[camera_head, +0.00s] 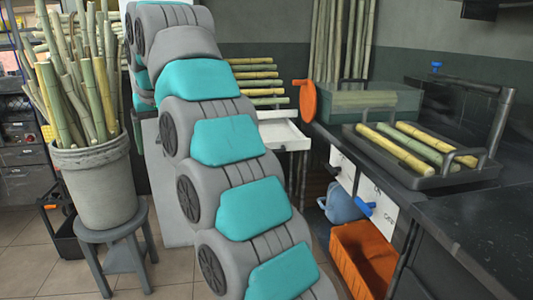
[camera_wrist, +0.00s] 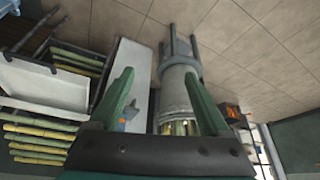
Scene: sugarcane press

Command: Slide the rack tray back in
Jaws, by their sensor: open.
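The white rack tray (camera_head: 283,135) sticks out from the rack in the head view, low at its front, with my arm covering its left part. In the wrist view the tray (camera_wrist: 42,88) is at the left edge, pale and apparently empty. Rows of cane (camera_head: 255,75) lie on the rack above it; they also show in the wrist view (camera_wrist: 38,140). My gripper (camera_wrist: 159,74) is open, with nothing between its green fingers. It is apart from the tray, which lies left of the fingers in that view. The gripper is hidden in the head view.
A grey bucket of upright canes (camera_head: 92,180) stands on a stool (camera_head: 115,240) at left. At right, a dark counter (camera_head: 470,220) holds a black tray (camera_head: 400,152) with canes. An orange crate (camera_head: 362,262) and a blue jug (camera_head: 342,203) sit below.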

